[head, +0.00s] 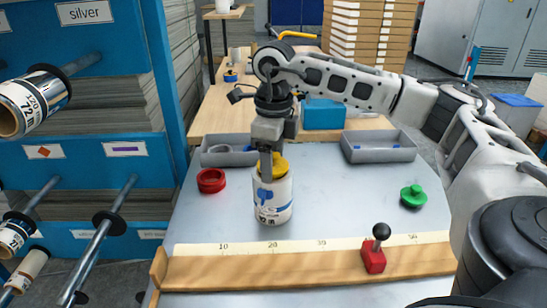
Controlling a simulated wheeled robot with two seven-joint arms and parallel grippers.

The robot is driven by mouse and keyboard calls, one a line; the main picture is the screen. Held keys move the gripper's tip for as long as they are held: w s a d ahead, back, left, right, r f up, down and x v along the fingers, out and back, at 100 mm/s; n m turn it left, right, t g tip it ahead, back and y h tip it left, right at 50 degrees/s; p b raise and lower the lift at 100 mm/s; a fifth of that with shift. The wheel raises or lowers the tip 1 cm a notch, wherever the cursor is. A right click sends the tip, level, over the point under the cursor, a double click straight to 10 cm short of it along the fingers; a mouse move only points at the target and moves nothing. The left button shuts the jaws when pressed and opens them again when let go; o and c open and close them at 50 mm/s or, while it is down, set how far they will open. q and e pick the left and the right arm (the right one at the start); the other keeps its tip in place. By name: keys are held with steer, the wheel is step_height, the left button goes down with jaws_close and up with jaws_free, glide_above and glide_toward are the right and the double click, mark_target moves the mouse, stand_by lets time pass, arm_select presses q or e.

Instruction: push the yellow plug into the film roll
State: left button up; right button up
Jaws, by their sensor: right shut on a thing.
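The film roll (274,205) stands upright on the grey table, white with blue print on its side. The yellow plug (280,162) is at the roll's top end, and part of it shows above the rim. My right gripper (266,170) points straight down from above and is shut on the yellow plug. Its finger covers part of the plug and of the roll's top edge, so how deep the plug sits cannot be told. My left gripper is not in view.
A red plug (211,181) and a green plug (413,196) lie left and right of the roll. Grey trays (378,147) stand behind. A wooden ruler (215,268) with a red block (373,257) runs along the front. A blue rack (95,215) with rolls is at left.

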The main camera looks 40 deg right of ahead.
steer(key=o, duration=1)
steer(key=shift+s+a+f, duration=0.15)
steer(key=shift+f, duration=0.75)
steer(key=shift+r+p, duration=0.5)
steer(key=shift+r, duration=0.05)
step_height(320, 180, up, 8)
steer(key=p, duration=0.5)
steer(key=shift+a+f+p, duration=0.1)
steer(key=shift+p, duration=0.3)
steer(key=shift+r, duration=0.45)
